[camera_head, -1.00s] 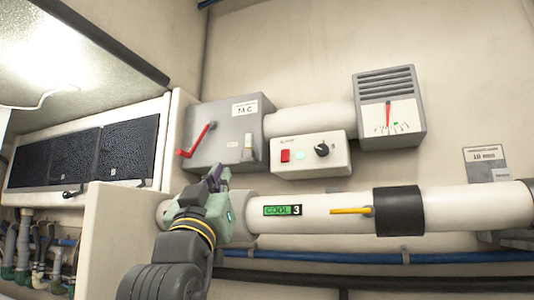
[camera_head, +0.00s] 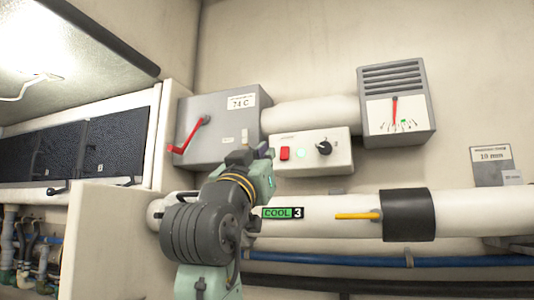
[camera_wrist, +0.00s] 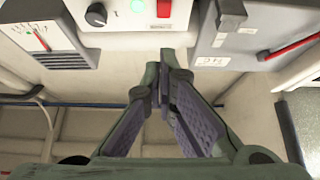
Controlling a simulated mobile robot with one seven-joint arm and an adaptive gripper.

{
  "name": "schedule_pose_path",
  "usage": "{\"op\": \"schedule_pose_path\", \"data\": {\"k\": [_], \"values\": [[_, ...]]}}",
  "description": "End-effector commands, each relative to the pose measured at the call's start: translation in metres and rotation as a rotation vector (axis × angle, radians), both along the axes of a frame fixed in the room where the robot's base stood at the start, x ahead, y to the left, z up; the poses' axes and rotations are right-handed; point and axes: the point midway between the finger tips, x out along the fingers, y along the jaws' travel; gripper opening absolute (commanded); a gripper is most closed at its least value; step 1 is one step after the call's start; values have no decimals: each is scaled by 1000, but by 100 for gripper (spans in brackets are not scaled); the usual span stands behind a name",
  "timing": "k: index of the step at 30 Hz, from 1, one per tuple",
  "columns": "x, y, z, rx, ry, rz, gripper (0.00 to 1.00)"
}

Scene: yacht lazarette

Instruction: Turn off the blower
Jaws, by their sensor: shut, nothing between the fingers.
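The white control box (camera_head: 340,163) on the wall carries a red rocker switch (camera_head: 285,153), a pale green light (camera_head: 301,153) and a black knob (camera_head: 324,147). My gripper (camera_head: 258,153) is shut and empty, just left of the box's red switch in the head view. In the wrist view the box shows upside down at the top, with the red switch (camera_wrist: 164,8), green light (camera_wrist: 137,5) and knob (camera_wrist: 97,14). My fingertips (camera_wrist: 166,72) are below the switch in that picture, apart from it. The lower left of the box is partly hidden by my gripper in the head view.
A grey box with a red lever (camera_head: 190,135) and a "74 C" label is at left. A grey gauge (camera_head: 397,105) with a red needle is at right. Below runs a white pipe (camera_head: 460,210) with a "COOL 3" label and yellow lever (camera_head: 357,216).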

Motion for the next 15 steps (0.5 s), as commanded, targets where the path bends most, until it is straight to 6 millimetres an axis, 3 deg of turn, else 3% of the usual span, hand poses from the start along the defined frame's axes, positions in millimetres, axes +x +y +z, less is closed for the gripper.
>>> {"op": "schedule_pose_path", "data": {"k": [1,10,15], "values": [[10,-4,11,-1,4,-2,0],[60,-20,46,1,3,-1,0],[84,-27,36,0,3,-1,0]]}}
